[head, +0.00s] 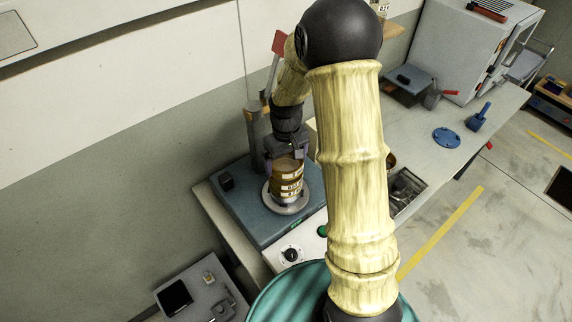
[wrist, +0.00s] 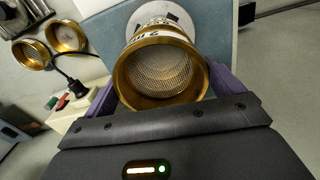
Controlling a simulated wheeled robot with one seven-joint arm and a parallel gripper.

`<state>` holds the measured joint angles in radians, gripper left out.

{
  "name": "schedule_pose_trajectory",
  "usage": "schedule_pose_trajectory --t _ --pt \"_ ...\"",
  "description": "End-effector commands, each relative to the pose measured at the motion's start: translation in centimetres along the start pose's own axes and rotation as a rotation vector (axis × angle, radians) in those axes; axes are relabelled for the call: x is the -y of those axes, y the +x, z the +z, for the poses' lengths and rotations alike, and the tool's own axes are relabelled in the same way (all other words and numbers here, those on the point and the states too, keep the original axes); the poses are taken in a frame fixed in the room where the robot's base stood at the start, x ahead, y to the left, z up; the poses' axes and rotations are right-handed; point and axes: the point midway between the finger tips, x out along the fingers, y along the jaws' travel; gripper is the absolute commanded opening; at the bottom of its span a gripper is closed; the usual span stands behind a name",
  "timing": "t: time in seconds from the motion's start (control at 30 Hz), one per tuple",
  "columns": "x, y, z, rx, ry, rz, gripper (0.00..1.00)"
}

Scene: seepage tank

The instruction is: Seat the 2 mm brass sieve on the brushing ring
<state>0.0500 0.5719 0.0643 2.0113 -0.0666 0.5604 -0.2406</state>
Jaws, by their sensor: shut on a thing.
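A stack of brass sieves (head: 287,184) with white labels stands on the round plate of a blue-grey machine in the head view. My gripper (head: 284,155) is at the top of this stack, shut on the top brass sieve. In the wrist view that brass sieve (wrist: 122,84) sits between my purple fingers, its mesh facing the camera. I cannot tell whether either is the brushing ring.
The blue-grey machine (head: 240,205) has an upright post (head: 256,130) behind the stack. A metal tray (head: 405,190) is partly hidden by my arm. A blue disc (head: 446,137) and a blue tool (head: 480,117) lie on the bench, with clear room around them. A grey oven (head: 465,45) stands behind.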

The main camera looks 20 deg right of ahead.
Motion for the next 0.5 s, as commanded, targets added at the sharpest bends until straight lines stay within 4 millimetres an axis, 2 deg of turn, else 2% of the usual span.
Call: schedule_pose_trajectory --t 0.3,0.5 --pt "0.0 -5.7 -0.1 -0.007 0.001 0.001 0.66" --pt "0.0 -7.9 0.0 -0.003 0.000 0.000 0.66"
